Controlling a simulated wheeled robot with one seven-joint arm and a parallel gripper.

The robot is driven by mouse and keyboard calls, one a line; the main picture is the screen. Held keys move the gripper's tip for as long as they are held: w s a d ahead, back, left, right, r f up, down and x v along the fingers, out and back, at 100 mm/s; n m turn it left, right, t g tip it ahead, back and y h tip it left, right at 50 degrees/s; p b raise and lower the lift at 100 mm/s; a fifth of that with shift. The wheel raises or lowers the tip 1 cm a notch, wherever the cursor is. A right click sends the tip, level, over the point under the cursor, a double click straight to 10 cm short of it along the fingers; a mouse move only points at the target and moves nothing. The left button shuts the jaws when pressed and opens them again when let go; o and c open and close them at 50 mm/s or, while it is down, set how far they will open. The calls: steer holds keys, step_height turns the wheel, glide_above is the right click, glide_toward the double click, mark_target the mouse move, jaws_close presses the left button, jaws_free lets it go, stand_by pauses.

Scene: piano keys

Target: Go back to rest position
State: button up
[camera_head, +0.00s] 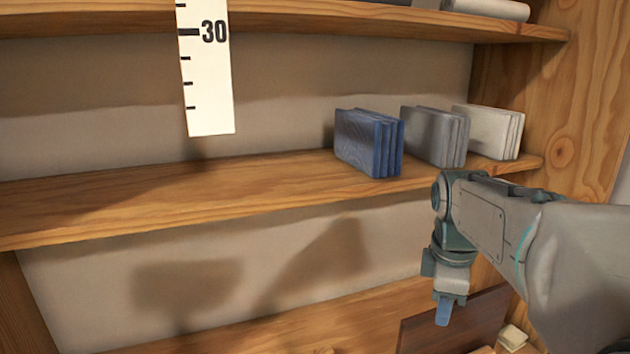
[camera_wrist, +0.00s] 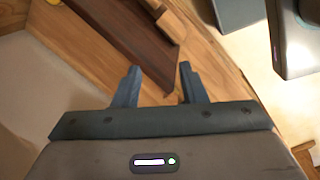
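My gripper (camera_head: 443,309) hangs from my arm at the lower right of the head view, in front of the shelf unit and pointing down. In the wrist view my gripper (camera_wrist: 157,82) has its two fingers spread apart, with nothing held between them. Beyond the fingertips lies a dark brown board (camera_wrist: 128,40), apart from or behind them; I cannot tell the exact distance. The dark brown board also shows at the bottom of the head view (camera_head: 425,332), partly behind my gripper.
The middle wooden shelf (camera_head: 200,205) holds blue (camera_head: 360,142), grey (camera_head: 428,135) and white (camera_head: 485,130) stacks at its right. A white ruler strip (camera_head: 207,80) marked 30 hangs at upper left. A wooden side panel (camera_head: 575,110) bounds the right. The middle shelf's left half is clear.

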steer(key=s+a+f+m, duration=0.3)
steer(key=s+f+m, duration=0.1)
steer(key=s+m, duration=0.2)
steer(key=s+a+f+m+t+y, duration=0.1)
steer(key=s+a+f+m, duration=0.3)
steer(key=s+f+m, duration=0.1)
steer(key=s+m, duration=0.1)
steer(key=m, duration=0.1)
steer(key=shift+s+m, duration=0.3)
